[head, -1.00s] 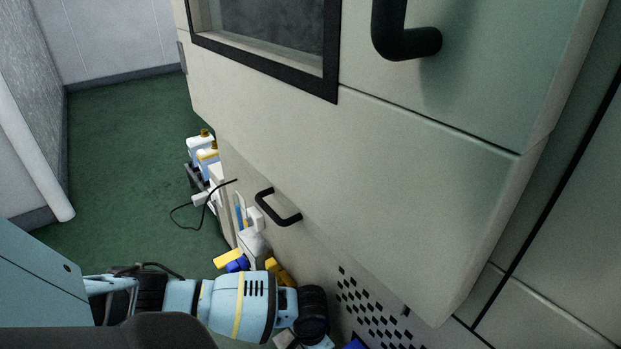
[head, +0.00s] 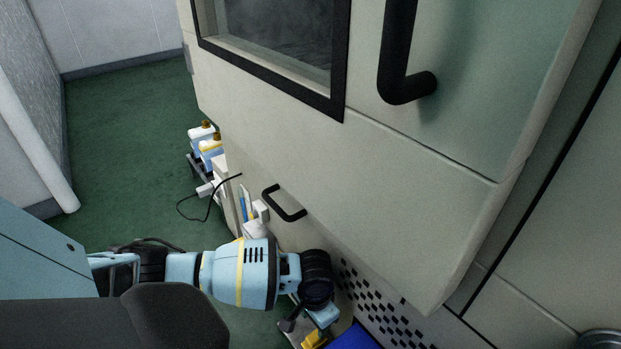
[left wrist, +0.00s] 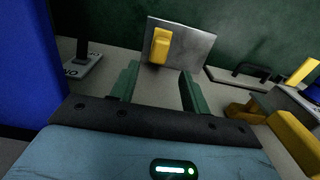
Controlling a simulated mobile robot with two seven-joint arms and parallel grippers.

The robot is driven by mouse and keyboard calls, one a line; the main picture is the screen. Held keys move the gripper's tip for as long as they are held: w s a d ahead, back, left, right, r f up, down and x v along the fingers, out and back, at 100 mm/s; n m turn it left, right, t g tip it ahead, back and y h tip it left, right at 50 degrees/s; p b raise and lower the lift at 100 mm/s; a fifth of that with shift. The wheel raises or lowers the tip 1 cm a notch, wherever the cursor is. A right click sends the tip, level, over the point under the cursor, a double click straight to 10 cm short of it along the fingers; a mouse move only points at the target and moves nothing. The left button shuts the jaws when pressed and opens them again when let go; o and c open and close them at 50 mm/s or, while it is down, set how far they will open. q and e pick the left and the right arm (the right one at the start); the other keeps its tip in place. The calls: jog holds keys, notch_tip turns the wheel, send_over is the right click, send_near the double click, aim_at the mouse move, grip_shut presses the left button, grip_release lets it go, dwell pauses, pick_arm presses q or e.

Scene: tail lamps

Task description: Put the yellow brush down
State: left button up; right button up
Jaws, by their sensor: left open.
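A yellow block-like piece, which may be the yellow brush (left wrist: 161,46), sits against a flat grey plate in the left wrist view. It is beyond my left gripper (left wrist: 160,88), whose two green fingers stand apart with nothing clearly held between them. In the head view, my left gripper (head: 308,318) is low at the bottom centre, beside the cabinet's base. A yellow piece (head: 313,339) shows just below it there, partly cut off by the frame edge. I cannot tell if it is the same piece. My right gripper is in neither view.
A pale cabinet with a black drawer handle (head: 284,203) is close on the right. White bottles (head: 203,134) and a black cable stand left of it. A blue surface (left wrist: 28,60) is close on the wrist view's left; yellow parts (left wrist: 292,138) lie right.

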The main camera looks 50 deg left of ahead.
pick_arm(q)
notch_tip(320, 180, up, 4)
jog(key=shift+f+p, duration=0.1)
jog(key=shift+p, duration=0.5)
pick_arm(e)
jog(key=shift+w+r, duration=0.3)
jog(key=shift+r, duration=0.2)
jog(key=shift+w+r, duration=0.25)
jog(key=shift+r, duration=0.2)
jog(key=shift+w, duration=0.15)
